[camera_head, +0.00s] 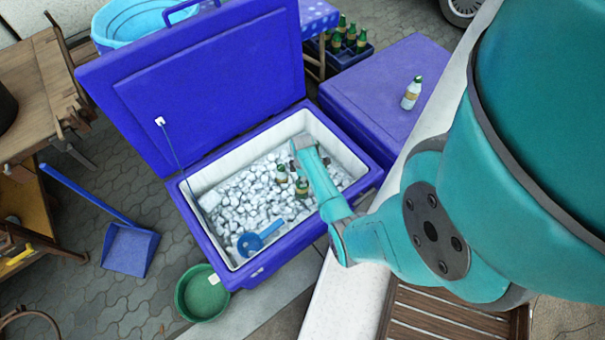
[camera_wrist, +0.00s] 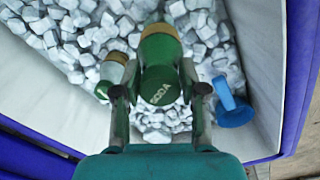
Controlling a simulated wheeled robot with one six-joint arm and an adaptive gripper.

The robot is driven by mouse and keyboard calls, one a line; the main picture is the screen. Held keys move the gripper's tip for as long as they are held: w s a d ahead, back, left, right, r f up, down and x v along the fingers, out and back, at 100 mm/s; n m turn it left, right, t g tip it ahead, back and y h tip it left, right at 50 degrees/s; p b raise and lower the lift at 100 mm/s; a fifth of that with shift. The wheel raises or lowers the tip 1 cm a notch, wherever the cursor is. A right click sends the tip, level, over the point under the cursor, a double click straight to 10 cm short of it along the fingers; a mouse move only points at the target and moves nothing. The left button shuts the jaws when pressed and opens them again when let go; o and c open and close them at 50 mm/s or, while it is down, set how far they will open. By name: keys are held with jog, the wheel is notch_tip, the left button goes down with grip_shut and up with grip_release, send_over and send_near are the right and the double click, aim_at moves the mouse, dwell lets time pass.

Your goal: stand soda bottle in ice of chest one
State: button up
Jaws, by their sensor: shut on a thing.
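My gripper (camera_wrist: 160,70) is shut on a green soda bottle (camera_wrist: 161,88) with a tan band, with one finger on each side. The word SODA shows on the end facing the wrist camera. In the head view the bottle (camera_head: 301,188) shows beside my arm, low over the ice in the open blue chest (camera_head: 232,277). Whether its base touches the ice cannot be told. A second bottle (camera_wrist: 116,68) is in the ice just left of the held one in the wrist view. White ice cubes (camera_head: 240,195) cover the chest's floor.
A blue scoop (camera_head: 260,238) lies on the ice near the front wall; it also shows in the wrist view (camera_wrist: 231,104). The raised lid (camera_head: 200,80) stands behind. A closed chest (camera_head: 375,85) at right carries another bottle (camera_head: 411,92). A green basin (camera_head: 202,294) is on the ground.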

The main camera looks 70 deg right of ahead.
jog(key=shift+f, duration=3.75)
jog(key=shift+s+f, duration=0.1)
jog(key=shift+f, duration=0.35)
jog(key=o, duration=1.7)
notch_tip(320, 180, up, 27)
dwell(0.4)
